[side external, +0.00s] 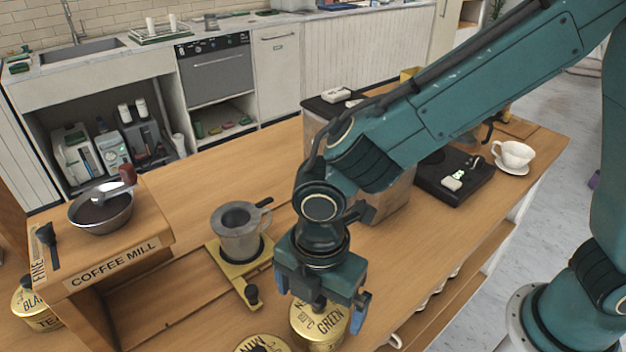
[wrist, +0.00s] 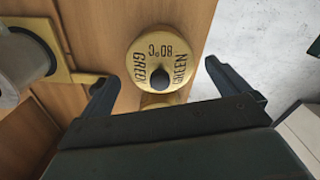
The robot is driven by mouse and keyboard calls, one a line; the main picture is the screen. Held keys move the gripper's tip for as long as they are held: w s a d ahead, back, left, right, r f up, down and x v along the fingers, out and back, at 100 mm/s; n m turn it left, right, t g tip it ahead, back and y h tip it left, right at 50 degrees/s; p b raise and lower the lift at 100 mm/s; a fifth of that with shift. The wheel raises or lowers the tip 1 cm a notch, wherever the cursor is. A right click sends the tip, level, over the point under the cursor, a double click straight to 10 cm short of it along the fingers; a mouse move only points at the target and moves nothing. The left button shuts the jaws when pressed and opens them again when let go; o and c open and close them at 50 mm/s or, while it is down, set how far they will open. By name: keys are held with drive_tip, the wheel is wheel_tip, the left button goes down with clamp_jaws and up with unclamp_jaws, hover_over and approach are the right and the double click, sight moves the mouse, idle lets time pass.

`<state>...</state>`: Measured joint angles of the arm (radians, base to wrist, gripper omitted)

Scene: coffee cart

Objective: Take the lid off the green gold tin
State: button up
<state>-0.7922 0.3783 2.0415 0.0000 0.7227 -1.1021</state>
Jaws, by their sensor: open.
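The green gold tin (side external: 320,327) stands on the wooden counter near its front edge, with its gold lid on. In the wrist view the lid (wrist: 168,45) shows from above, lettered "GREEN" and "80°C", with a dark round knob (wrist: 160,77) in its middle. My gripper (side external: 324,300) is open above the tin, its fingers pointing down. In the wrist view the two fingers (wrist: 158,82) lie to the left and right of the lid, apart from it. In the side external view my gripper hides part of the lid and knob.
Another gold tin (side external: 262,345) stands close by at the left. A metal pitcher (side external: 240,236) sits on a gold stand (side external: 232,276) behind it. A coffee mill box with a bowl (side external: 101,210) is at far left. A white cup (side external: 514,155) stands at the right.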

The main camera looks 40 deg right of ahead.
drive_tip(key=shift+f, duration=0.5)
drive_tip(key=shift+c, duration=0.4)
drive_tip(key=c, duration=0.8)
